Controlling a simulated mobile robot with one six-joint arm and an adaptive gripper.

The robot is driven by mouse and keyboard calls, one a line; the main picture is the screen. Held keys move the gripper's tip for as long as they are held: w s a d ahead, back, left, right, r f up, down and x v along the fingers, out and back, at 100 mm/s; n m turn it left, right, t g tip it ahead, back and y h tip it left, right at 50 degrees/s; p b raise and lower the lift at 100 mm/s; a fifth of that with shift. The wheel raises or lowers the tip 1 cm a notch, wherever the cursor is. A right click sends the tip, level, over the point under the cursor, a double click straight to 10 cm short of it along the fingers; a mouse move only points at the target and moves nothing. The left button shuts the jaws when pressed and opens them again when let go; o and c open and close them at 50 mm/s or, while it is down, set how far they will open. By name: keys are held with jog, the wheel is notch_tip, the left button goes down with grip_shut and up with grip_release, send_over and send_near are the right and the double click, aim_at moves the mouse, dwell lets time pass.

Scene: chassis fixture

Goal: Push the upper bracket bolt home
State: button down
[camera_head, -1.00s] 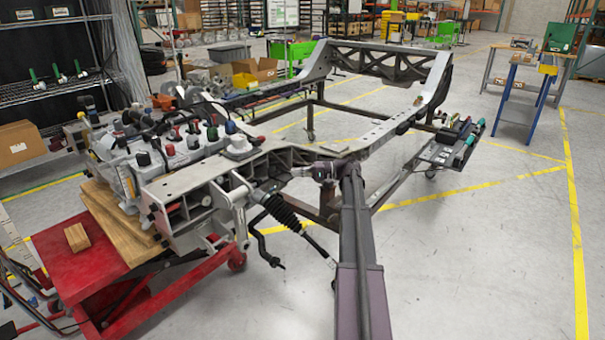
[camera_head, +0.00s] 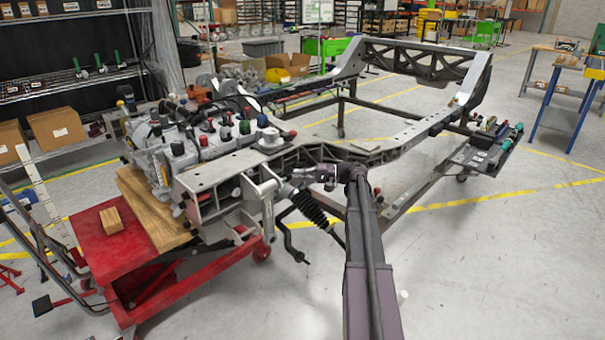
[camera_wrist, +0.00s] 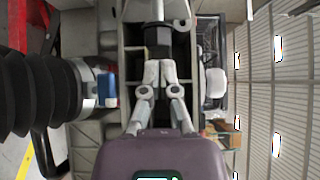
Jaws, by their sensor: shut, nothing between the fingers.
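My gripper (camera_wrist: 160,68) shows in the wrist view with its two pale fingers closed together and nothing between them. The fingertips point at a dark cylindrical part (camera_wrist: 158,36) in a recess of the grey chassis frame (camera_wrist: 133,62). I cannot tell whether this part is the upper bracket bolt, nor whether the tips touch it. In the head view the chassis (camera_head: 232,166) stands ahead, with my arm reaching its front side near the black ribbed boot (camera_head: 310,206). The fingertips are not clear there.
The ribbed boot also fills the left of the wrist view (camera_wrist: 35,92), close beside my gripper. A red cart (camera_head: 100,258) with wooden blocks stands under the front at left. A bench (camera_head: 560,95) stands far right.

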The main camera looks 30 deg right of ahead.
aim_at(290, 178)
jog(key=a, duration=0.2)
jog(key=s+a, duration=0.1)
jog(key=a, duration=0.1)
jog(key=shift+s, duration=0.1)
dwell(0.6)
jog(key=shift+w+d, duration=0.25)
jog(key=shift+d, duration=0.25)
jog(key=d, duration=0.1)
jog(key=w+d, duration=0.1)
jog(key=d, duration=0.1)
jog(key=v, duration=1)
jog(key=shift+s, duration=0.1)
